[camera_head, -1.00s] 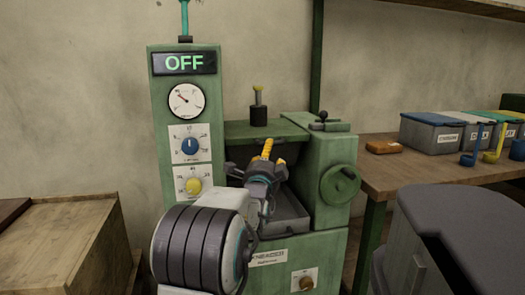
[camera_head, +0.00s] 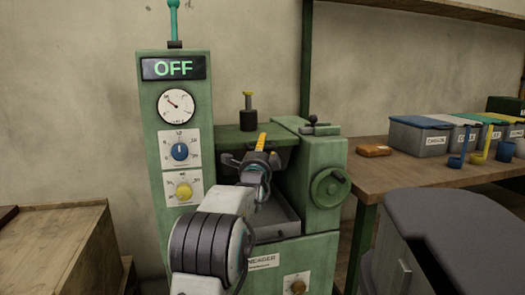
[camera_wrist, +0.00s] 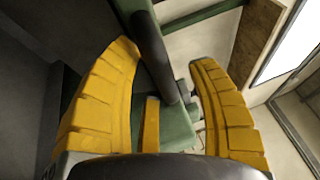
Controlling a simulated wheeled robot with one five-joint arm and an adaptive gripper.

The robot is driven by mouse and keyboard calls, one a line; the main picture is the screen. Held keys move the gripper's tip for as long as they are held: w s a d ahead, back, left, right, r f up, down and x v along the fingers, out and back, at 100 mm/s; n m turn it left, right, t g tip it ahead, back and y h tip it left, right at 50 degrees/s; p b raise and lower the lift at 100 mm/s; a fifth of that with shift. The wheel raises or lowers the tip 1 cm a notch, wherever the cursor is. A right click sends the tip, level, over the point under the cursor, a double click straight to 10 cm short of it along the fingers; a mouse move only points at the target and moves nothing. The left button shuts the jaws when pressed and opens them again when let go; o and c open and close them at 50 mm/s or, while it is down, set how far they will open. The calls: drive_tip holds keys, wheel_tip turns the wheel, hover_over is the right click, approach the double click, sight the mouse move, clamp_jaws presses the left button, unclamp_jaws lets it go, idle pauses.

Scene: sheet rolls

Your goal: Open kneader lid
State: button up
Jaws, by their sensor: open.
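The green kneader (camera_head: 322,160) stands ahead, with an "OFF" display on its tall left column. Its flat green lid (camera_head: 232,131) lies level on top and carries a dark upright handle (camera_head: 248,118) with a yellow tip. My gripper (camera_head: 262,142) is at the lid's front edge, slightly right of and below the handle in the picture. In the wrist view, its yellow fingers (camera_wrist: 165,85) are spread apart. A dark bar crosses the gap there; I cannot tell whether it is the handle or whether it is between the fingers.
A grey tray (camera_head: 278,218) sits in the kneader's front opening, below my arm. A handwheel (camera_head: 331,188) is on the right housing. A wooden table (camera_head: 400,172) with lidded boxes (camera_head: 418,135) stands right, and a wooden crate (camera_head: 60,245) stands left.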

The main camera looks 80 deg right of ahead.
clamp_jaws()
idle(0.6)
